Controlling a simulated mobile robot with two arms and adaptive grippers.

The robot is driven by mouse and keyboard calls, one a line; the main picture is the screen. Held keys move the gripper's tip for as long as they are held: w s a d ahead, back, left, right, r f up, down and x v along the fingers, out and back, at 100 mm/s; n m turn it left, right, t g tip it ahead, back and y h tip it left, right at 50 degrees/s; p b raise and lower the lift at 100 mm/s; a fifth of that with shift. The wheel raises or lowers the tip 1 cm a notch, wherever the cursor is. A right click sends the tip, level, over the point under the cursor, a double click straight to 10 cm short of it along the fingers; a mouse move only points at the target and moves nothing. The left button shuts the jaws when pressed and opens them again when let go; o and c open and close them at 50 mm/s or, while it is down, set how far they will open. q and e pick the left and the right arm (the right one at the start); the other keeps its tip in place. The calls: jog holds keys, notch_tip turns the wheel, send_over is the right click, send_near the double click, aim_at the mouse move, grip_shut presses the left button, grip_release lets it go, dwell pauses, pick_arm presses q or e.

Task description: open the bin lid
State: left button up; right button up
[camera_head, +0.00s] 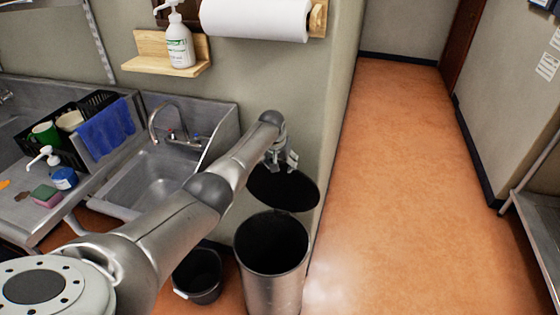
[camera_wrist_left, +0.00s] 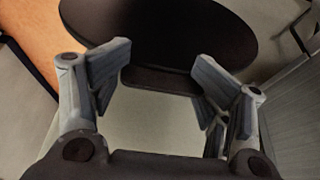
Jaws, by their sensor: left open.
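The metal bin (camera_head: 272,262) stands on the floor by the wall, its round mouth uncovered and dark inside. Its dark round lid (camera_head: 284,188) is raised, tilted up behind the mouth close to the wall. My left gripper (camera_head: 284,162) is at the upper edge of the lid. In the left wrist view the lid (camera_wrist_left: 165,40) fills the top, and the open left gripper (camera_wrist_left: 160,82) has one finger on each side of the lid's near edge tab. I cannot tell whether the fingers touch it. My right gripper is not in view.
A sink (camera_head: 165,180) and a counter with a dish rack (camera_head: 95,125) are at the left. A small black bucket (camera_head: 198,275) stands left of the bin. A paper towel roll (camera_head: 255,18) hangs above. The orange floor (camera_head: 400,190) at right is clear.

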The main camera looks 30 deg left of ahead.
pick_arm(q)
jog(key=shift+o, duration=0.7)
jog(key=shift+a+f, duration=0.15)
jog(key=shift+f, duration=0.15)
jog(key=shift+w+a, duration=0.1)
jog(key=shift+w, duration=0.1)
jog(key=shift+s+r, duration=0.1)
jog(key=shift+r, duration=0.3)
jog(key=shift+v, duration=0.75)
jog(key=v, duration=0.9)
jog(key=shift+s+r, duration=0.2)
jog(key=shift+r, duration=0.15)
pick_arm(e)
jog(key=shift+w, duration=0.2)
